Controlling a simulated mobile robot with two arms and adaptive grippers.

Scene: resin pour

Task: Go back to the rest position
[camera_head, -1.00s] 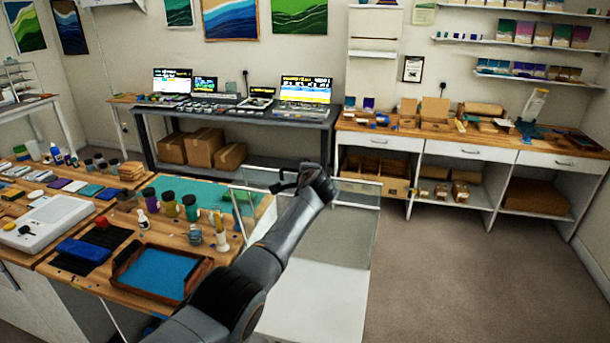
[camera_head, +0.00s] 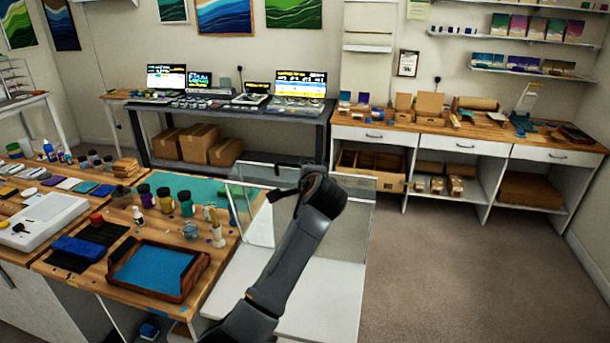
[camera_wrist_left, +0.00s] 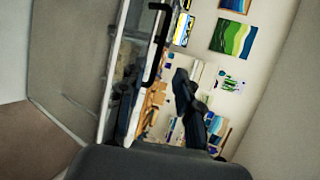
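One arm of mine reaches up from the lower middle of the head view, left of centre at its base, and I take it as my left arm. Its gripper (camera_head: 283,194) points left over a white stand with clear panels, and the fingers show small and dark there. In the left wrist view two dark fingers stand apart with a gap between them (camera_wrist_left: 153,95), and nothing is held in it. The wrist view is tilted, with the wall pictures on its right. My right gripper is in neither view.
The white stand (camera_head: 325,288) with clear upright panels is under the arm. The wooden workbench (camera_head: 100,268) on the left holds a blue-bottomed tray (camera_head: 154,271), bottles and a white device (camera_head: 45,219). A back desk (camera_head: 240,112) holds screens. Open floor (camera_head: 470,270) lies at right.

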